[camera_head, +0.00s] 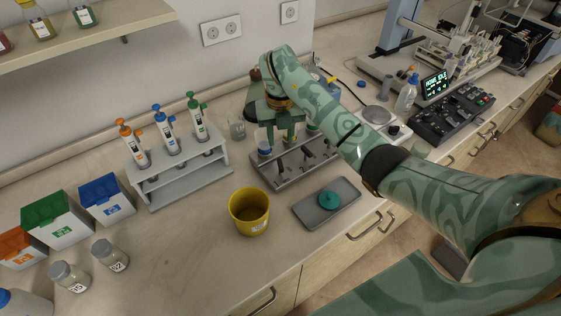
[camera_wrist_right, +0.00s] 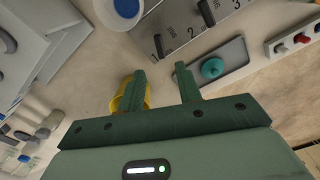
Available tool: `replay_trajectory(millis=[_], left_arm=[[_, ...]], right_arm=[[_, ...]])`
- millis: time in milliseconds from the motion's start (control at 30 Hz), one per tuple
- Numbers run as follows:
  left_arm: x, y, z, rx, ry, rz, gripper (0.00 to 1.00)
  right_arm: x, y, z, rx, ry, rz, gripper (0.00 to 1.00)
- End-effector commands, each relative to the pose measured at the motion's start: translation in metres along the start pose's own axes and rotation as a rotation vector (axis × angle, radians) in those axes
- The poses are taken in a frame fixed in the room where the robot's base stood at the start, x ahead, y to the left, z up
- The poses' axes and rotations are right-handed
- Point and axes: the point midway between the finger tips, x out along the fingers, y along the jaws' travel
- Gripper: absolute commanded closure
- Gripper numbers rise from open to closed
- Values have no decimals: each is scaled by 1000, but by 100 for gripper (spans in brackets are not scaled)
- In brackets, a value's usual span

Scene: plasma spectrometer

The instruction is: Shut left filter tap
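The grey filter rack (camera_head: 272,180) stands on the bench, with small dark tap levers along its front. The left filter tap (camera_head: 282,166) is at its left end, below a white and blue filter cup (camera_head: 265,146). In the right wrist view the tap (camera_wrist_right: 158,46) is a dark lever near the rack's left end, beyond my fingertips. My right gripper (camera_head: 280,137) points down over the rack's left part and partly hides its back. In the wrist view its two fingers (camera_wrist_right: 162,80) are apart with nothing between them. My left gripper is out of view.
A yellow cup (camera_head: 250,218) stands in front of the rack. A grey tray (camera_head: 299,211) holding a teal round piece (camera_head: 329,200) lies right of it. A pipette stand (camera_head: 200,182) is on the left. Bare bench lies left of the yellow cup.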

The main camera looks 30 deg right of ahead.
Motion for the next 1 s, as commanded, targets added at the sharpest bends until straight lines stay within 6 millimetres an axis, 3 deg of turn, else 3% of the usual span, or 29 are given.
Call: replay_trajectory(millis=[33,100,333,500,800,833,933,1000], left_arm=[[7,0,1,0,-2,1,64],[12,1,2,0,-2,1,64],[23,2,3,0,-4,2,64],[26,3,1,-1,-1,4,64],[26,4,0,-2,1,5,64],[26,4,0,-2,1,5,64],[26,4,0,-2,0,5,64],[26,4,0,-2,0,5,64]], right_arm=[[18,0,-1,1,5,0,65],[36,0,-1,1,4,-1,65],[80,0,0,1,1,-1,65],[95,0,0,1,-1,-1,65],[97,0,0,1,-3,-1,65],[97,0,0,1,-3,-1,68],[97,0,0,1,-3,-1,96],[97,0,0,1,-3,-1,100]])
